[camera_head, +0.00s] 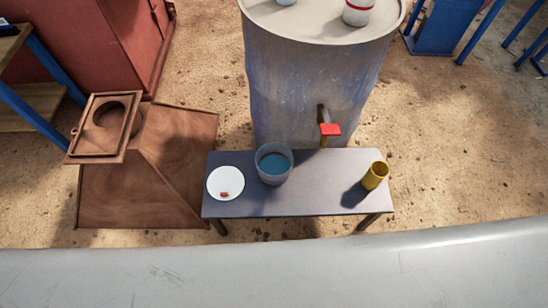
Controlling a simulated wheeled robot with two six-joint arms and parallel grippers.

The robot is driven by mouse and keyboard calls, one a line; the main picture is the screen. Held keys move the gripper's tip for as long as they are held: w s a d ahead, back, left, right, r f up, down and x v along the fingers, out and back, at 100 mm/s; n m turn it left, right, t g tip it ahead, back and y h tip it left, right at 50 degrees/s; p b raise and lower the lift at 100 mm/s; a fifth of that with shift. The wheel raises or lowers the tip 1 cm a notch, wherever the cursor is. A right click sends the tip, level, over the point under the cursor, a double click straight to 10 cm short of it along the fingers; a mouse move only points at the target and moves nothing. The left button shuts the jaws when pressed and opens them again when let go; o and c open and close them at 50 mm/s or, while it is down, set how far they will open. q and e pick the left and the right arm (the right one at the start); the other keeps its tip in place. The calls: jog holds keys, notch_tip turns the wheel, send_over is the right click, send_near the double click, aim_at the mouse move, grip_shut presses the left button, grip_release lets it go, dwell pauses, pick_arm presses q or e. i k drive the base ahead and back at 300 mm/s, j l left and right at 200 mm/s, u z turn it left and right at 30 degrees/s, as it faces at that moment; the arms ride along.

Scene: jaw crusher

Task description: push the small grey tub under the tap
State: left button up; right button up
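A small grey tub (273,165) with a blue inside stands upright on a low grey bench (320,200), left of its middle. The tap (329,131) has a red handle and sticks out from the front of a large grey-blue drum (310,85) behind the bench. The tub is to the left of the tap and nearer to me, not below it. Neither of my grippers is in view.
A white plate (225,181) with a small red piece lies left of the tub, close to it. A yellow cup (375,176) stands at the bench's right end. The bench top between tub and cup is clear. A pale rounded surface (280,270) crosses the foreground.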

aim_at(274, 162)
jog(key=j+z, duration=0.25)
jog(key=j, duration=0.5)
jog(key=j+z, duration=0.25)
jog(key=j, duration=0.45)
jog(key=k+j+z, duration=0.1)
jog(key=j+z, duration=0.15)
jog(key=j, duration=0.5)
